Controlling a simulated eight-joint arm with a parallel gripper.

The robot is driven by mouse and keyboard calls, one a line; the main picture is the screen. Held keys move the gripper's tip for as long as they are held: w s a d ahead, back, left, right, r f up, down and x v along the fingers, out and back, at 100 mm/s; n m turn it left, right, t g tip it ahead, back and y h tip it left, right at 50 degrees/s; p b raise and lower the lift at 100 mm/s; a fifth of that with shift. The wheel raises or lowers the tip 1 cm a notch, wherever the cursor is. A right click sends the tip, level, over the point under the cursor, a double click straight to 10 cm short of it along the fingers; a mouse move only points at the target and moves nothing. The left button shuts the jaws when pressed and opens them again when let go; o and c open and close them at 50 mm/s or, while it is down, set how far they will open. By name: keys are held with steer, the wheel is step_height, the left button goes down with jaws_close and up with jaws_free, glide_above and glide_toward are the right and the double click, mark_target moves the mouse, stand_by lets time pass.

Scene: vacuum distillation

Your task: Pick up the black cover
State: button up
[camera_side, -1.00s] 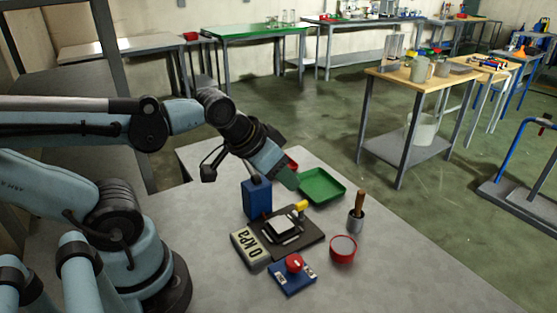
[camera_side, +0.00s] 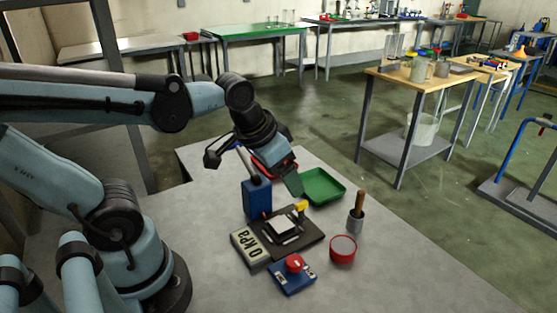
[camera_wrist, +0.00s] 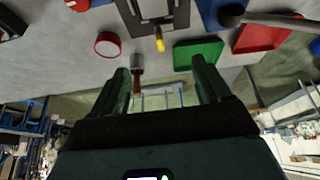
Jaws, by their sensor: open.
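I cannot single out the black cover with certainty. A flat black plate (camera_side: 312,237) lies on the grey table, bearing a white square piece and a small yellow part; part of a dark frame with the yellow part (camera_wrist: 160,44) shows in the wrist view. A blue box (camera_side: 257,199) stands beside the plate, with a dark top and a dark rod. My gripper (camera_side: 291,184) is above the table, near the blue box and the green tray. In the wrist view my gripper (camera_wrist: 162,78) has its fingers wide apart, with nothing held between them.
A green tray (camera_side: 323,184) and a red tray (camera_wrist: 268,36) lie behind. The table's front right is clear.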

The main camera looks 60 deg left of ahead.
mark_target(282, 224)
steer(key=shift+f+g, duration=0.85)
steer(key=shift+f, duration=1.15)
steer(key=shift+f+g, duration=0.8)
steer(key=shift+f, duration=1.2)
steer(key=shift+f+g, duration=0.85)
steer(key=shift+f, duration=1.15)
steer(key=c, duration=1.3)
steer(key=shift+r, duration=0.15)
